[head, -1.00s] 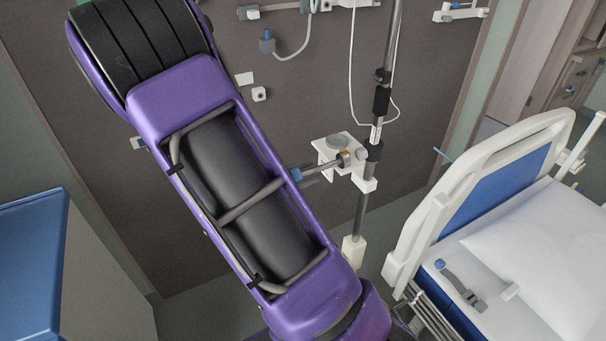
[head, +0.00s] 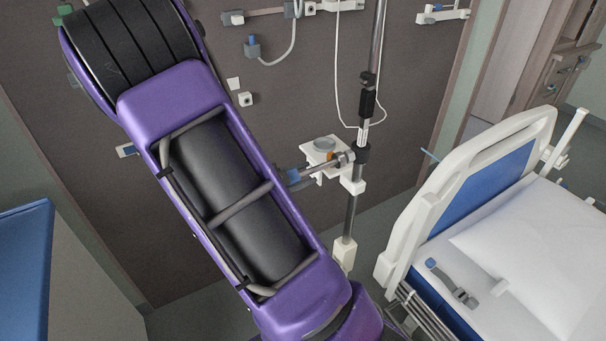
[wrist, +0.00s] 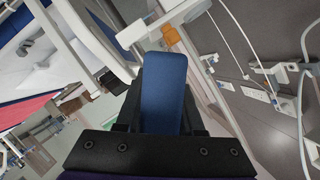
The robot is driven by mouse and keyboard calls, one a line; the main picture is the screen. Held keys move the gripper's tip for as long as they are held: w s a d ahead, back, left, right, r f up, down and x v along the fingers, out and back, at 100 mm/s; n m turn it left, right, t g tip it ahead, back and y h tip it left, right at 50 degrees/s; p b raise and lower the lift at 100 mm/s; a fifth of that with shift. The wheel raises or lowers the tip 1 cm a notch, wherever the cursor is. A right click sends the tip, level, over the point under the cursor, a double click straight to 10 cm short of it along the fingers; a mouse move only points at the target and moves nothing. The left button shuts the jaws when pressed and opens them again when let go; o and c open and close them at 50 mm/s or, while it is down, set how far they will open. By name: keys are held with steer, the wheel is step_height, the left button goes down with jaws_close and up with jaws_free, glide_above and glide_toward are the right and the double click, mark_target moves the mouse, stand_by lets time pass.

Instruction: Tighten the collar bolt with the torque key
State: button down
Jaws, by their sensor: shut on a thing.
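The torque key has a blue handle (wrist: 165,95), which fills the middle of the wrist view between the dark fingers of my gripper (wrist: 165,128). My gripper is shut on it. In the head view my purple arm hides the gripper, and only the key's blue part and grey shaft (head: 308,171) show, pointing right toward the pole. The dark collar (head: 361,153) sits on the upright metal pole, with a grey bolt head (head: 347,157) on its left side. The shaft's tip is at or very near the bolt; I cannot tell whether it is seated.
A white shelf bracket (head: 312,158) with a grey round dish (head: 324,144) is just behind the shaft. The bed's headboard (head: 470,185) is close on the right. A blue-topped cabinet (head: 25,265) stands at the left. Hoses and cables hang on the wall.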

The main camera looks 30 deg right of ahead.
steer(key=shift+d, duration=0.7)
steer(key=shift+d, duration=0.1)
steer(key=shift+d, duration=0.45)
stand_by(0.5)
steer(key=shift+f+b, duration=0.1)
steer(key=shift+b, duration=0.2)
steer(key=shift+m, duration=0.3)
steer(key=shift+w+a+p, duration=0.15)
steer(key=shift+a+p, duration=0.15)
steer(key=shift+a, duration=2.8)
